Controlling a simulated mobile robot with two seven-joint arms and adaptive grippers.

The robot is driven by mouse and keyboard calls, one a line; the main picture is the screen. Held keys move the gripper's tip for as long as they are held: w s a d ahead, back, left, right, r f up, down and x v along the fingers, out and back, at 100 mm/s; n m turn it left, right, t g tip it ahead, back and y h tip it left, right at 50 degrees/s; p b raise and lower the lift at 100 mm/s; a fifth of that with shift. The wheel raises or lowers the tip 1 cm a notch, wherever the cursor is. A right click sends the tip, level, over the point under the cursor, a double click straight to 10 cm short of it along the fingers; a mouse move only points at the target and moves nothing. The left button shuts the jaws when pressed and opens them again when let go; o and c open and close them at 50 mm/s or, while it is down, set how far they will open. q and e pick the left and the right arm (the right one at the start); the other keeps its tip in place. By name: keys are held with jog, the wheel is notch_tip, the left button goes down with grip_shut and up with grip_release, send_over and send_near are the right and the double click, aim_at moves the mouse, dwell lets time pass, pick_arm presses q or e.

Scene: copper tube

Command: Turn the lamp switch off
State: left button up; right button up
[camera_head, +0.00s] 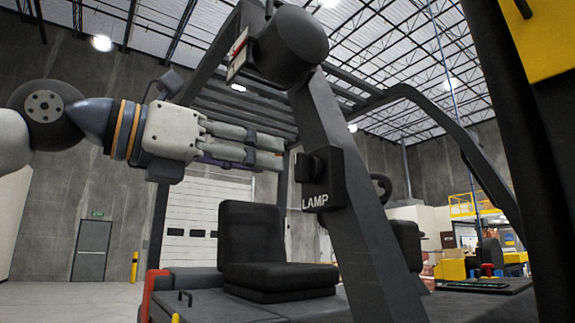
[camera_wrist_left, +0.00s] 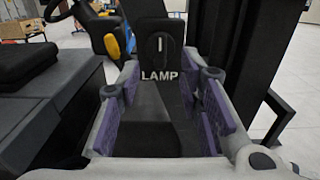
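The lamp switch is a black box (camera_head: 334,181) on the slanted dark post, with "LAMP" in white letters and a dark knob (camera_head: 304,167) on its face. In the left wrist view the knob (camera_wrist_left: 159,45) carries a white mark that stands upright. My left gripper (camera_head: 280,152) comes in from the left, with its fingers pointing at the switch and a small gap before the knob. In the left wrist view the purple-padded fingers (camera_wrist_left: 160,88) are apart with nothing between them, and the switch shows beyond them. My right gripper is in neither view.
The switch post (camera_head: 352,225) belongs to a vehicle frame with a black seat (camera_head: 252,245) behind it. A dark cylindrical part (camera_head: 292,45) sits above the switch on the frame. Dark uprights stand at the right. The space around my left fingers looks clear.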

pick_arm(q)
jog(key=v, duration=0.5)
jog(key=shift+s+a, duration=0.15)
jog(key=shift+a, duration=0.1)
jog(key=shift+f, duration=0.1)
